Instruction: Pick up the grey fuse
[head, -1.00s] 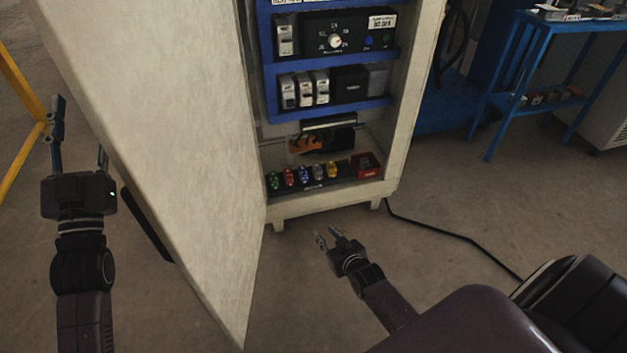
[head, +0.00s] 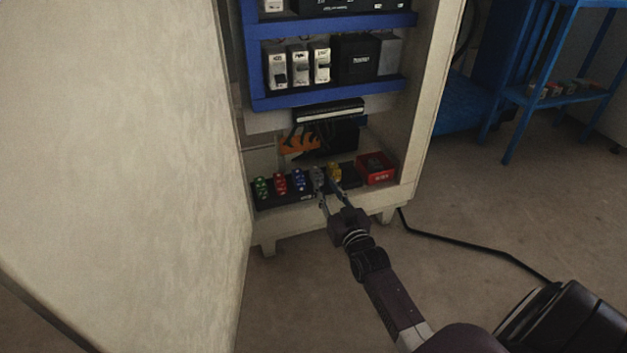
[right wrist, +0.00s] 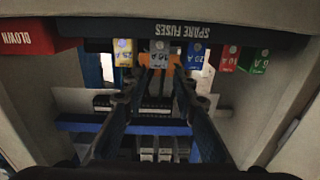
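The grey fuse (head: 317,175) stands in a black rack on the cabinet's bottom shelf, between a blue fuse (head: 299,180) and a yellow fuse (head: 334,172). My right gripper (head: 328,190) reaches in at the front of the rack, its tips close to the grey fuse. In the right wrist view, the grey fuse (right wrist: 158,50) shows ahead of the fingertips (right wrist: 162,68), which are apart with nothing visibly gripped. I cannot tell whether they touch the fuse. My left gripper is not in view.
A red box (head: 377,169) stands right of the rack (head: 270,198). Green (head: 262,188) and red (head: 280,184) fuses stand at its left. The open cabinet door (head: 120,150) fills the left side. A blue shelf (head: 330,94) lies above.

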